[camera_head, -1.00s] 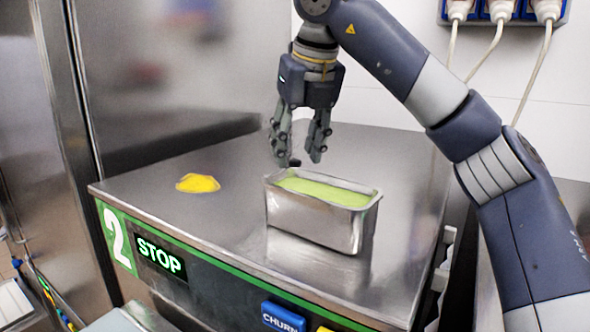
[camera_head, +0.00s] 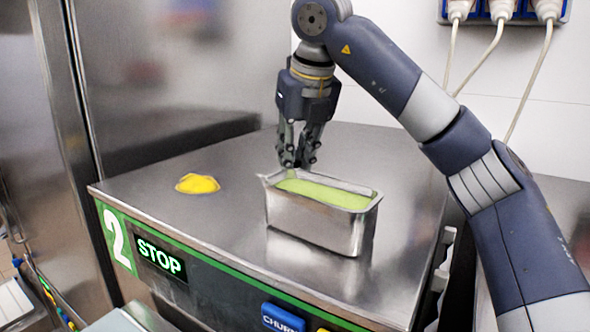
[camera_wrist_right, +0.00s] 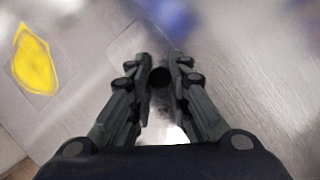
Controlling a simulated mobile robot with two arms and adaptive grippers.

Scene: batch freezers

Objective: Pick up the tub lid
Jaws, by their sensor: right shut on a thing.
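A metal tub (camera_head: 318,226) with pale green contents stands on the steel machine top. My right gripper (camera_head: 297,165) points down just behind the tub's back left rim, its fingers closed together. In the right wrist view, my right gripper (camera_wrist_right: 160,80) has a small dark round knob (camera_wrist_right: 160,76) between its fingertips, which looks like the knob of the tub lid. The rest of the lid cannot be made out clearly; in the head view the tub and fingers hide that spot. My left gripper is not in view.
A yellow patch (camera_head: 197,183) lies on the machine top (camera_head: 160,205) to the left, and shows in the right wrist view (camera_wrist_right: 34,60). A steel wall panel (camera_head: 180,70) rises behind on the left. The top right of the tub is clear.

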